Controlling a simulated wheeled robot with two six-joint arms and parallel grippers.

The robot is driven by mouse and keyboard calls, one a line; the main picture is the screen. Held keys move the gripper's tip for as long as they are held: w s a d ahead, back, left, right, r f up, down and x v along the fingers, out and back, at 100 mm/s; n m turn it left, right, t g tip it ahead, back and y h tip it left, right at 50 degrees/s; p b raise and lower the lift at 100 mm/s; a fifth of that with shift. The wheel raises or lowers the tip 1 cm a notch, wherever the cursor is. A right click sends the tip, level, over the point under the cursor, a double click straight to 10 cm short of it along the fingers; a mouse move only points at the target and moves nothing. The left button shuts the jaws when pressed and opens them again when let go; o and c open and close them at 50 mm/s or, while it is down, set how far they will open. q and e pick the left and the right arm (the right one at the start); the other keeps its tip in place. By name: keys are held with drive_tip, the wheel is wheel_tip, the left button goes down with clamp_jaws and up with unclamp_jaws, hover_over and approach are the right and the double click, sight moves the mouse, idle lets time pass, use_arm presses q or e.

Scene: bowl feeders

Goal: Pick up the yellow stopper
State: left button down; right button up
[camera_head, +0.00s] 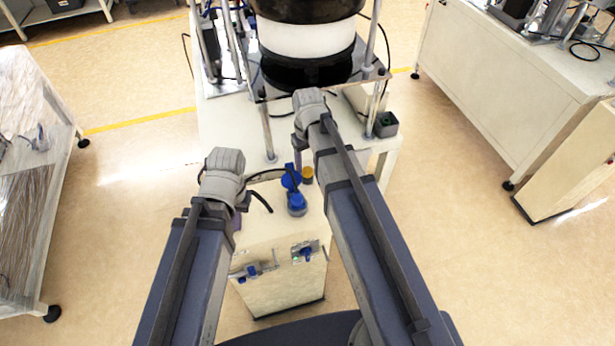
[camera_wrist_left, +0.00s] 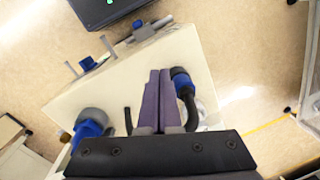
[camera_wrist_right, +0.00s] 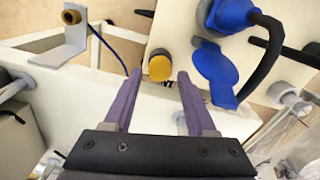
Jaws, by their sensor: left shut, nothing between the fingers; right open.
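The yellow stopper (camera_wrist_right: 159,67) is a short round piece on the pale top surface of a small cabinet. It also shows in the head view (camera_head: 307,173), beside the blue connector parts. My right gripper (camera_wrist_right: 160,75) is open; in its wrist view the stopper appears just beyond and between the fingertips, with nothing held. My left gripper (camera_wrist_left: 160,72) is shut and empty over the cabinet top, to the left of the stopper in the head view. The fingers of both grippers are mostly hidden by the wrists in the head view.
A blue socket with an open cap (camera_wrist_right: 216,70) and a black cable stand close to the stopper's right. A metal bracket (camera_wrist_right: 70,45) with a brass-coloured fitting is at upper left. The bowl feeder (camera_head: 305,40) stands on a table behind the cabinet (camera_head: 280,285).

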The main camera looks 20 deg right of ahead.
use_arm(q)
wheel_tip(320, 180, down, 3)
drive_tip(key=shift+r+b, duration=0.15)
drive_tip(key=shift+b, duration=0.7)
use_arm(e)
wheel_tip(320, 180, down, 3)
drive_tip(key=shift+r, duration=0.2)
use_arm(q)
drive_tip(key=shift+r, duration=0.1)
use_arm(e)
drive_tip(key=shift+c, duration=0.4)
clamp_jaws()
